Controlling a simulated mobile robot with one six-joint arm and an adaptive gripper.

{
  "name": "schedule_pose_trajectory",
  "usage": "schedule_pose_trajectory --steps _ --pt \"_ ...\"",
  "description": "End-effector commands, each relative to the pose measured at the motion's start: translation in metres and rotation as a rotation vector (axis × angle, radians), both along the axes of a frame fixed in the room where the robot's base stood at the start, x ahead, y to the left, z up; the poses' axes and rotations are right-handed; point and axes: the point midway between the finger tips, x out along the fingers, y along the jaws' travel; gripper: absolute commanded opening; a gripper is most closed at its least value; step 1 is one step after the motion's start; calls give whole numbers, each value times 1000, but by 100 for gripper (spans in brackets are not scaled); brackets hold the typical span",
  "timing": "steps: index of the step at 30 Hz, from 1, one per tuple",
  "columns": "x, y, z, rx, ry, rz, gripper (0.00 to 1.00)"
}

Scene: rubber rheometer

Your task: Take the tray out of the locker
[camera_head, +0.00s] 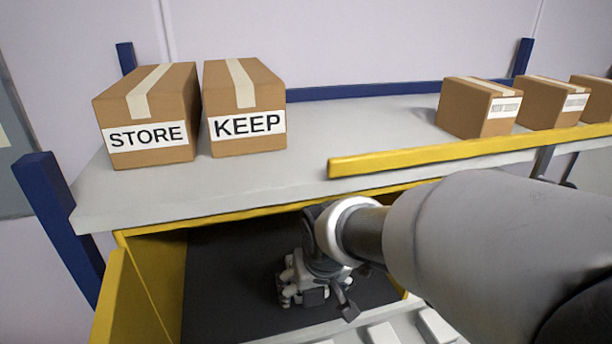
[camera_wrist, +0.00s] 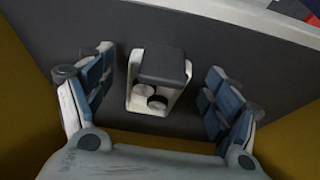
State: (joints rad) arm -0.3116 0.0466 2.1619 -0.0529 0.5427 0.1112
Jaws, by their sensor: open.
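The locker (camera_head: 152,285) is a yellow-walled compartment under the shelf, with a dark floor and its yellow door (camera_head: 118,305) standing open at left. My gripper (camera_head: 318,298) is inside it, pointing down close to the dark floor. In the wrist view my gripper (camera_wrist: 156,95) has its two blue-padded fingers spread wide. Between them is a small white piece with a dark grey block (camera_wrist: 163,65) on top and two round parts. Neither finger visibly touches it. I cannot tell whether this piece belongs to the tray, and no full tray outline is clear.
Boxes labelled STORE (camera_head: 150,120) and KEEP (camera_head: 245,110) stand on the grey shelf (camera_head: 350,125) above. Several more boxes (camera_head: 480,107) stand at right behind a yellow rail (camera_head: 450,152). White blocks (camera_head: 382,333) show at the bottom edge. The yellow walls flank my gripper.

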Motion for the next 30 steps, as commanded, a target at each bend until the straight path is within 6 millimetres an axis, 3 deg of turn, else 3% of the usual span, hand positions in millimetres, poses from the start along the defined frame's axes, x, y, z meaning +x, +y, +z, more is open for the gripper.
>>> schedule_pose_trajectory --steps 6,30 --pt "0 0 0 0 -1 0 80" --pt "0 0 1 1 -3 0 30"
